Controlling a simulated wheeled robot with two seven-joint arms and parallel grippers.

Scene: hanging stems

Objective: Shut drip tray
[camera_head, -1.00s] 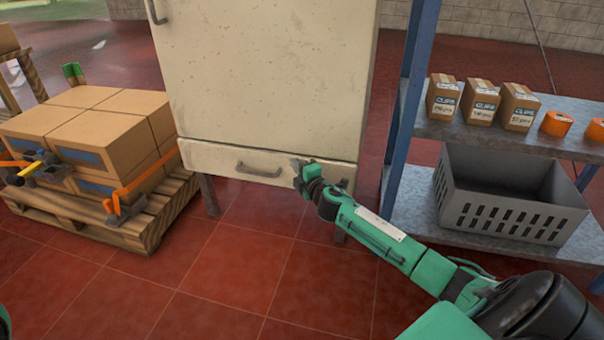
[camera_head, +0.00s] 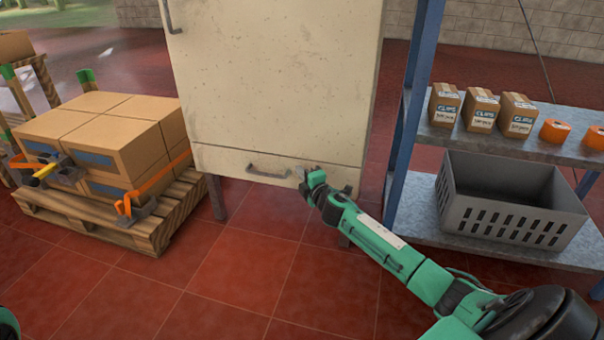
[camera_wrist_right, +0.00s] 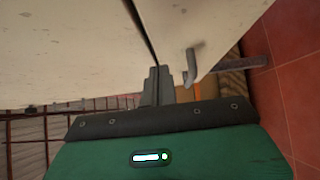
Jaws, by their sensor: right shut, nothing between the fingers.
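The drip tray is the low drawer front (camera_head: 225,160) at the bottom of the cream cabinet (camera_head: 275,80), with a dark bar handle (camera_head: 268,173). Its front looks about flush with the door above, with a thin dark seam between them. My right gripper (camera_head: 303,174) is shut and empty at the right part of the tray front, right of the handle. In the right wrist view its fingers (camera_wrist_right: 156,84) point at the front near the seam, with the handle (camera_wrist_right: 190,68) beside them. I cannot tell whether they touch. My left gripper is out of view.
A pallet (camera_head: 150,228) of cardboard boxes (camera_head: 110,135) stands left of the cabinet. A blue-post shelf (camera_head: 425,60) on the right holds small cartons (camera_head: 481,108), orange rolls (camera_head: 554,131) and a grey crate (camera_head: 510,218). The red tiled floor in front is clear.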

